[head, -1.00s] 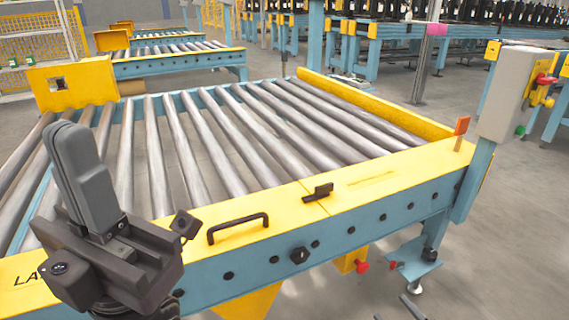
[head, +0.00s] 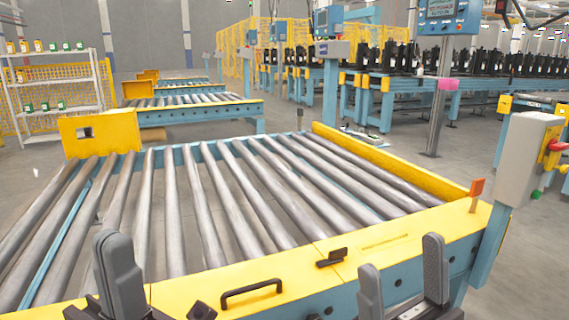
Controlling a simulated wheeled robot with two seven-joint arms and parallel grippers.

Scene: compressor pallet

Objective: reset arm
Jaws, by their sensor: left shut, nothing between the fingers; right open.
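My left gripper (head: 119,276) is at the lower left of the head view, in front of the near yellow edge of the roller conveyor (head: 290,270). Its grey fingers are together with nothing between them. My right gripper (head: 402,282) is at the lower right, in front of the same edge. Its two grey fingers stand upright and wide apart, with nothing between them. Both grippers are cut off by the bottom of the picture. No object is held.
The conveyor's rollers are bare. A black handle (head: 251,291) and a small black latch (head: 332,257) stick up from its near edge. A grey control box (head: 522,158) with a red button stands at the right. A white shelf (head: 52,98) is at the far left.

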